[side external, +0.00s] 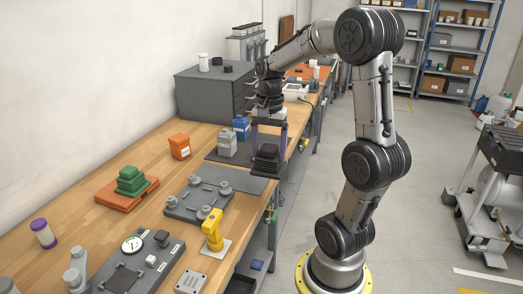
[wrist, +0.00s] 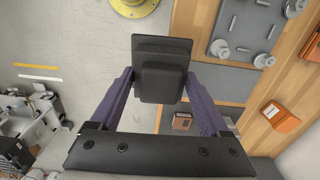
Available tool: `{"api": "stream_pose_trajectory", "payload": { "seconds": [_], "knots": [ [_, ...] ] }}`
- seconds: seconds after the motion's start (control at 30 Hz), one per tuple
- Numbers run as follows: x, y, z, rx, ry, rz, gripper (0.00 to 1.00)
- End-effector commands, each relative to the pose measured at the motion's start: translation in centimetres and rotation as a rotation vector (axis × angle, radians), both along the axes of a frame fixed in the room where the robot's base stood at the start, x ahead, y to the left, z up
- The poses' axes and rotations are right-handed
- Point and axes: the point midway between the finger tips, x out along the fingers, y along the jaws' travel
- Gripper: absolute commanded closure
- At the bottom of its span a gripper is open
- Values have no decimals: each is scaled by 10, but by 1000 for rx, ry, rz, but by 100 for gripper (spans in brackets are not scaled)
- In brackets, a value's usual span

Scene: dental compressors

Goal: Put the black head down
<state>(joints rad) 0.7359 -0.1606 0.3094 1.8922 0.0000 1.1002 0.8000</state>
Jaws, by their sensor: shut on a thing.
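The black head (side external: 266,160) is a dark stepped block, wide at one end and narrower in tiers. In the wrist view the black head (wrist: 161,62) sits between the two purple fingers. My gripper (side external: 269,149) points down with its fingers on either side of the head, and is shut on it. In the side view the head shows by the bench's front edge, near the dark grey mat (side external: 232,182). In the wrist view it overlaps the bench edge, with floor to its left. Its clearance from the surface is hard to tell.
A grey plate with several round posts (side external: 183,205) lies on the bench, with a yellow tool (side external: 212,230) nearby. A green stepped block (side external: 131,181) sits on an orange base (side external: 107,197). An orange box (side external: 180,147), grey bottle (side external: 227,143) and blue container (side external: 241,127) stand farther back.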

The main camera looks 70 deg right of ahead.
Motion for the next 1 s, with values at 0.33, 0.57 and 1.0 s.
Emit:
{"api": "stream_pose_trajectory", "payload": {
  "seconds": [0.33, 0.57, 1.0],
  "knots": [
    [39, -14, 23, -20, -27, -93, 100],
    [97, -19, 19, -14, -24, -75, 100],
    [152, -36, -13, 0, -1, -35, 100]
  ]
}}
